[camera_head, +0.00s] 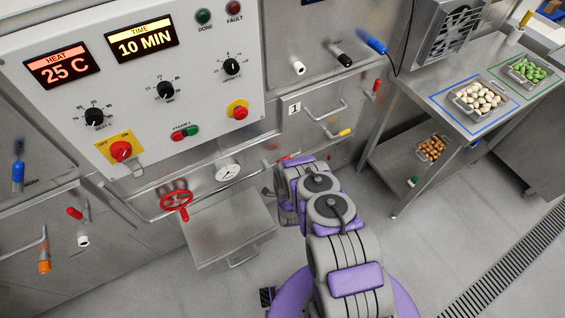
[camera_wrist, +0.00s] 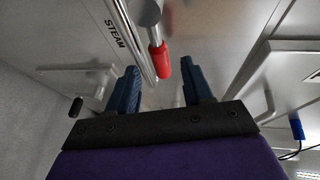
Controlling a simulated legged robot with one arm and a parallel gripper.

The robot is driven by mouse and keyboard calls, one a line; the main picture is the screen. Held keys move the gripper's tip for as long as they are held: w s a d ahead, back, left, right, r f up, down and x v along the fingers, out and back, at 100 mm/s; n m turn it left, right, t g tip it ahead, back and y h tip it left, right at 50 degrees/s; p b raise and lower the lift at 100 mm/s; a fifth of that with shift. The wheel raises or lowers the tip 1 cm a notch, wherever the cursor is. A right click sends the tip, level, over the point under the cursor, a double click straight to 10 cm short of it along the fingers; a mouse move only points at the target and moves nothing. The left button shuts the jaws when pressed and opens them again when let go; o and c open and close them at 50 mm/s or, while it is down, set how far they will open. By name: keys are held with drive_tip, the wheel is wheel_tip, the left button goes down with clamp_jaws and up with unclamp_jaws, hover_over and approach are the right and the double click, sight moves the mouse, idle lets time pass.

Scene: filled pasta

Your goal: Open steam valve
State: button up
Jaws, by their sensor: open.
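The steam valve's red handle (camera_wrist: 161,62) shows in the wrist view on a grey metal stem, beside a shiny pipe (camera_wrist: 129,38) and the printed word STEAM. My gripper (camera_wrist: 159,70) is open, with one blue finger on each side of the handle in the picture. The handle's lower end appears between the fingertips, nearer the middle than either finger. I see no contact, and cannot tell how deep it sits between them. In the head view my arm reaches toward the steel front, and its end mostly hides this area.
The control panel (camera_head: 150,75) reads 25 C and 10 MIN. A red handwheel (camera_head: 176,202) and a gauge (camera_head: 228,172) sit below it, above a steel box (camera_head: 228,235). A steel table (camera_head: 435,103) with food trays stands at right. Open floor lies in front.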

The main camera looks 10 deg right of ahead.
drive_tip(key=w, duration=0.1)
drive_tip(key=w+d, duration=0.1)
drive_tip(key=w, duration=0.1)
drive_tip(key=w+f+b, duration=0.1)
drive_tip(key=w, duration=0.1)
drive_tip(key=shift+w+d, duration=0.1)
drive_tip(key=shift+d, duration=0.15)
drive_tip(key=shift+w, duration=0.2)
drive_tip(key=shift+a, duration=0.4)
drive_tip(key=shift+c, duration=0.3)
drive_tip(key=shift+d, duration=0.3)
drive_tip(key=c, duration=0.6)
drive_tip(key=shift+a+f, duration=0.1)
clamp_jaws()
